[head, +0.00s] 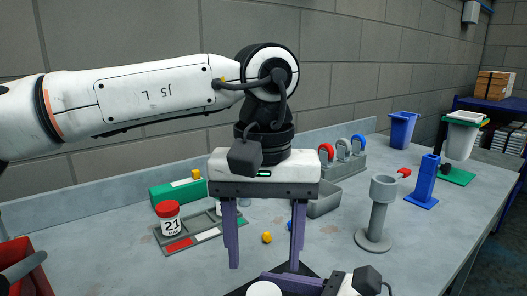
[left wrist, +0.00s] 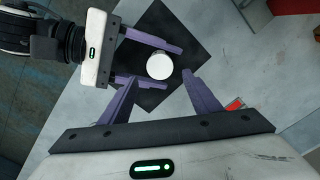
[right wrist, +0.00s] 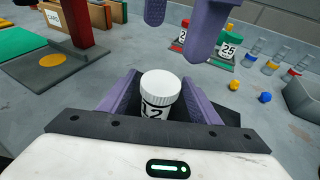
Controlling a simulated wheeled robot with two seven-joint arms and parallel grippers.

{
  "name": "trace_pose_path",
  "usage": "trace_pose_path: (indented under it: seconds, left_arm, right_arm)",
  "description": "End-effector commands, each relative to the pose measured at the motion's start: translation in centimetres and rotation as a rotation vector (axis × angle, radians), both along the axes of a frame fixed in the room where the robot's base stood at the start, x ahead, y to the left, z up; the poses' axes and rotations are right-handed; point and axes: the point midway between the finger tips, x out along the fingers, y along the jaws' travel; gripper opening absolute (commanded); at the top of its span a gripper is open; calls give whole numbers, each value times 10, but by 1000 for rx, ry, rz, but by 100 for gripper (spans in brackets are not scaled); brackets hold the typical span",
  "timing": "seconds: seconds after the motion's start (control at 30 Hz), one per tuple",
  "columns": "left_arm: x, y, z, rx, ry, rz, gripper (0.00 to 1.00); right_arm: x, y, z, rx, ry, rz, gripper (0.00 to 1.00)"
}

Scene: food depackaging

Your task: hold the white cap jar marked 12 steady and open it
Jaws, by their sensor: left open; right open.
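The white cap jar (right wrist: 158,98) stands upright on a dark mat (left wrist: 185,25). Part of its "12" label shows in the right wrist view, and only its cap (head: 263,289) shows at the bottom edge of the head view. My right gripper (right wrist: 161,82) is open, with its fingers on either side of the jar; whether they touch it I cannot tell. My left gripper (head: 264,268) points down above the jar, open and empty. In the left wrist view the cap (left wrist: 159,66) lies just beyond its spread fingertips.
A red-capped jar marked 21 (head: 169,222) stands on a grey tray (head: 206,241), by a green box (head: 178,191). A small yellow piece (head: 267,237) lies behind my left gripper. A grey stand (head: 376,215) is to the right.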

Motion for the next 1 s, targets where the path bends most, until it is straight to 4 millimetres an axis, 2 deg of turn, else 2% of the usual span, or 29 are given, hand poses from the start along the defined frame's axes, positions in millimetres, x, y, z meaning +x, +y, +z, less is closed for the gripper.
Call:
trace_pose_path:
  seconds: [1.0]
  left_arm:
    - [0,0,-12,2,0,1086,57]
  right_arm:
    - [0,0,0,0,0,0,57]
